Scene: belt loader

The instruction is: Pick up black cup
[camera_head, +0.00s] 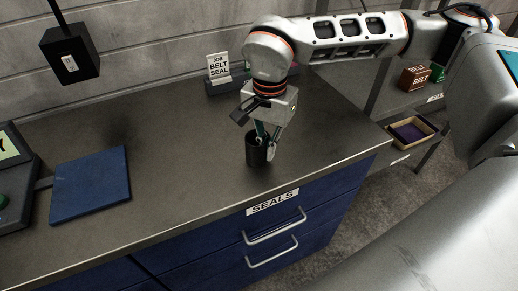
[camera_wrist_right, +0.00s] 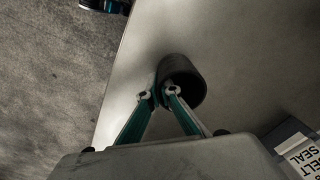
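The black cup (camera_head: 254,150) stands upright on the dark bench top near its front right part. In the right wrist view the cup (camera_wrist_right: 188,78) shows its open mouth at the fingertips. My right gripper (camera_head: 266,136) points down at the cup's rim. One teal finger reaches over or into the mouth, and the other is by the wall on the right in the head view. In the wrist view the fingers (camera_wrist_right: 158,94) are close together at the rim; whether they pinch the wall is hidden. My left gripper is out of view.
A blue pad (camera_head: 91,185) lies on the bench (camera_head: 190,150) at left. A belt seal sign (camera_head: 218,68) stands behind the arm. The blue drawers (camera_head: 300,235) have handles at the front. A shelf at right bears a brown box (camera_head: 414,78) and a tray (camera_head: 431,124).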

